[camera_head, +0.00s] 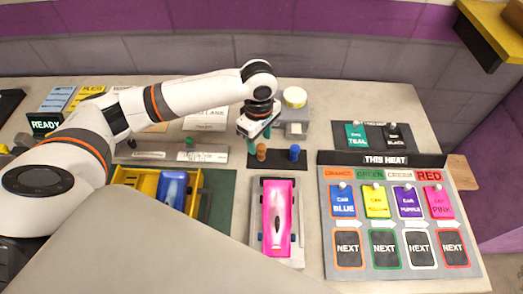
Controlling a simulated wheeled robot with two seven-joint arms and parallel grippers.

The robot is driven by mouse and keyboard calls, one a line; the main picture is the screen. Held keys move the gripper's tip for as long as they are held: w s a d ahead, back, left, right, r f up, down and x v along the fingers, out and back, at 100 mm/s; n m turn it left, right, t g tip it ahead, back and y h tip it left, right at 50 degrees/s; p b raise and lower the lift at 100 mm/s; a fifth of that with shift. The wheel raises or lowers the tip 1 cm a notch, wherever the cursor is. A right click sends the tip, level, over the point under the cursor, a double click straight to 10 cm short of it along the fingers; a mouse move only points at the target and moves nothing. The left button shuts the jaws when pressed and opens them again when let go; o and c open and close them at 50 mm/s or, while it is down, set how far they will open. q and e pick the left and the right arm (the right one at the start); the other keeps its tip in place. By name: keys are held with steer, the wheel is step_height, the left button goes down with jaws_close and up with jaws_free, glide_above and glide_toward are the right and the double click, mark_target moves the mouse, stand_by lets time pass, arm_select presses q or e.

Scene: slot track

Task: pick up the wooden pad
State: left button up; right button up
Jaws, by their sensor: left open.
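A flat light-brown wooden pad (462,172) lies at the right edge of the table, partly hidden behind the heat board. My left gripper (257,128) is over the middle of the table, far to the left of the pad. It points down above a dark peg strip, with its jaws open. Teal shows at its fingertips; I cannot tell whether that is part of the gripper or a peg behind it. My right gripper is not in view.
The grey heat board (402,268) with coloured tags stands between the gripper and the pad. The dark peg strip (278,164) holds a brown and a blue peg. A pink car (277,215) and a blue car (173,189) are nearer. A small tag board (373,147) lies behind.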

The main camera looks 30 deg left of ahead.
mark_target(261, 146)
arm_select(q)
steer(key=shift+f, duration=0.3)
steer(key=f, duration=0.3)
steer(key=f+p, duration=0.1)
steer(key=shift+d+f, duration=0.2)
steer(key=shift+d, duration=0.05)
steer(key=shift+f, duration=0.2)
steer(key=shift+c, duration=0.8)
steer(key=c, duration=0.9)
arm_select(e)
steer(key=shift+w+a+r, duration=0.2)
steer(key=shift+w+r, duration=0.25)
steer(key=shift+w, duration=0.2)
